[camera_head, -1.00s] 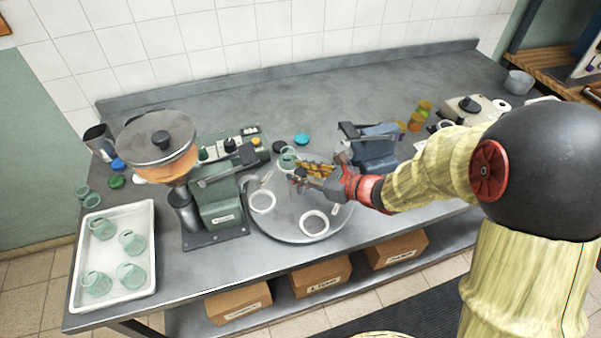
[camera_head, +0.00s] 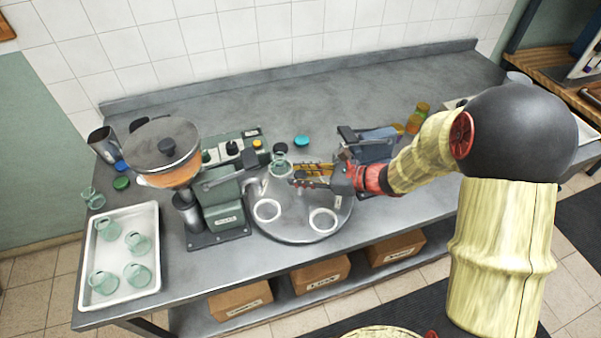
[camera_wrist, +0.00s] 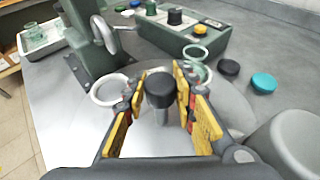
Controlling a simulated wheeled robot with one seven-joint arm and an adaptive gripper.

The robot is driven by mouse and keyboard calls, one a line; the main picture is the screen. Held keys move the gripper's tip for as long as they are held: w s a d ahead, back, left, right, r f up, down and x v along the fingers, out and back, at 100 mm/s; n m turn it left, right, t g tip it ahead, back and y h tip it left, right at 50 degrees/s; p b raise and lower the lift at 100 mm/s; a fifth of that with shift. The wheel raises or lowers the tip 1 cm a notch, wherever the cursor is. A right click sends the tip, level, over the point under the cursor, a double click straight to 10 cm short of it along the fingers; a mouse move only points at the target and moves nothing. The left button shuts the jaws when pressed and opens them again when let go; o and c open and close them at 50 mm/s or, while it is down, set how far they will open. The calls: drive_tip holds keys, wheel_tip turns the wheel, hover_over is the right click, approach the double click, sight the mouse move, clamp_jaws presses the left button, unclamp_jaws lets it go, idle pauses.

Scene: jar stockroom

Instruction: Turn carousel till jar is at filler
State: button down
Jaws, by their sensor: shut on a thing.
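The round grey carousel (camera_head: 295,228) lies flat on the counter with white ring seats on it. A clear greenish jar (camera_head: 280,167) stands upright at its back edge, and shows behind my right finger in the wrist view (camera_wrist: 196,66). The green filler (camera_head: 222,192), with an orange-filled hopper (camera_head: 168,150), stands left of the carousel, its arm reaching toward it. The jar is right of and behind that arm, apart from it. My gripper (camera_head: 300,176) is over the carousel's back part, its yellow fingers shut on a dark-capped grey peg (camera_wrist: 160,95).
A white tray (camera_head: 85,285) with several jars is at far left. A second machine (camera_head: 368,150) stands right of the carousel, beside my arm. A teal lid (camera_head: 302,141) lies behind the carousel. A control box (camera_wrist: 185,35) stands behind the jar. The back counter is mostly clear.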

drive_tip(key=c, duration=1.4)
unclamp_jaws()
drive_tip(key=v, duration=1.2)
drive_tip(key=shift+f, duration=0.1)
